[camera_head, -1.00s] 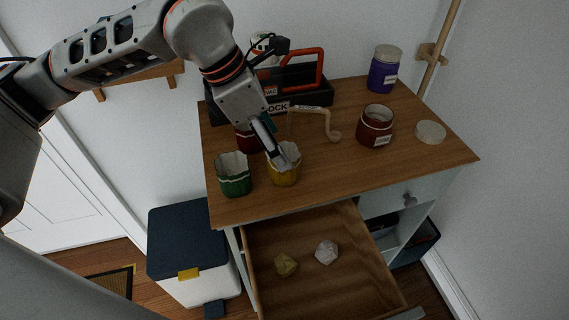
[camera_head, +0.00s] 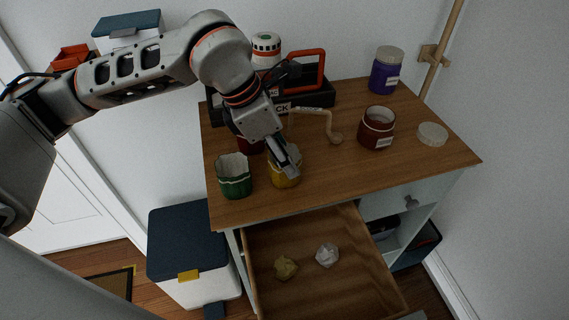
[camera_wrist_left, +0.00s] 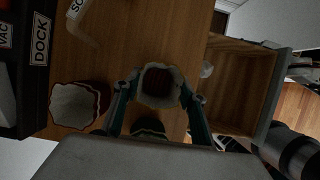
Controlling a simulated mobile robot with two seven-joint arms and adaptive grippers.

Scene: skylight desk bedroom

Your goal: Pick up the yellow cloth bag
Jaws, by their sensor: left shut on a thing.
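The yellow cloth bag (camera_head: 284,178) stands upright near the front edge of the wooden desk (camera_head: 400,166). My left gripper (camera_head: 291,167) reaches down to it from behind and hides part of its rim. In the left wrist view, the bag's pale rim and dark inside (camera_wrist_left: 160,86) show between the two fingers (camera_wrist_left: 158,98), which are shut on it. I cannot tell whether the bag is off the desk. My right gripper is not in view.
A green bag (camera_head: 234,176) stands close on the left, a dark red bag (camera_head: 249,146) behind. A black toolbox (camera_head: 316,98), a hooked beige object (camera_head: 325,122) and a red-brown jar (camera_head: 377,128) are farther back. An open drawer (camera_head: 345,285) with two lumps juts out below.

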